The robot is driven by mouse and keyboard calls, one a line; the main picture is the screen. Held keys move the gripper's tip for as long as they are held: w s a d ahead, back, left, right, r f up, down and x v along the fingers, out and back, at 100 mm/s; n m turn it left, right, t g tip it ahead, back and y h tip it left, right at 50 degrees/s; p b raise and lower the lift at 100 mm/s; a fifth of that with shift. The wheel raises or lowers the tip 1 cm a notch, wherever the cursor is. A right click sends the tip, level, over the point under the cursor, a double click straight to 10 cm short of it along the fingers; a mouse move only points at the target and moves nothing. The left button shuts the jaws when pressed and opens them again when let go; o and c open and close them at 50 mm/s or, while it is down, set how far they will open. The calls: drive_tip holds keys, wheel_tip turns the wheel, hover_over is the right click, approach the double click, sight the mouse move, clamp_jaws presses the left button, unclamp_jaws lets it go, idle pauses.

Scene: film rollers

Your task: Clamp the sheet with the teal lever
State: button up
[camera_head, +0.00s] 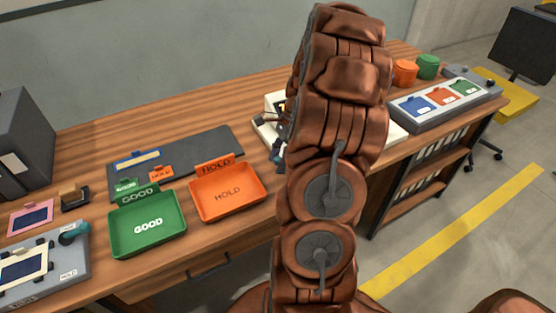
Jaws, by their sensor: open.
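The teal lever (73,235) sits at the back right corner of a grey clamp fixture (70,262) at the lower left. A pale-framed sheet with a dark blue middle (20,270) lies on this fixture, with small black clips around it. The fixture is cut by the left picture edge. My gripper (277,142) is far to the right of the lever, beside a white device at the middle of the table. My brown arm hides most of the gripper and the device. The gripper is open, and I see nothing held in it.
A green GOOD tray (147,228) and an orange HOLD tray (228,193) stand between the fixture and my arm. A pink-framed piece (31,217) and a small black stand (74,198) lie behind the fixture. A dark cabinet (24,140) stands back left.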

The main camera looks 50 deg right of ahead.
drive_tip(key=shift+a+f, duration=0.15)
drive_tip(key=shift+f, duration=0.1)
clamp_jaws()
idle(0.4)
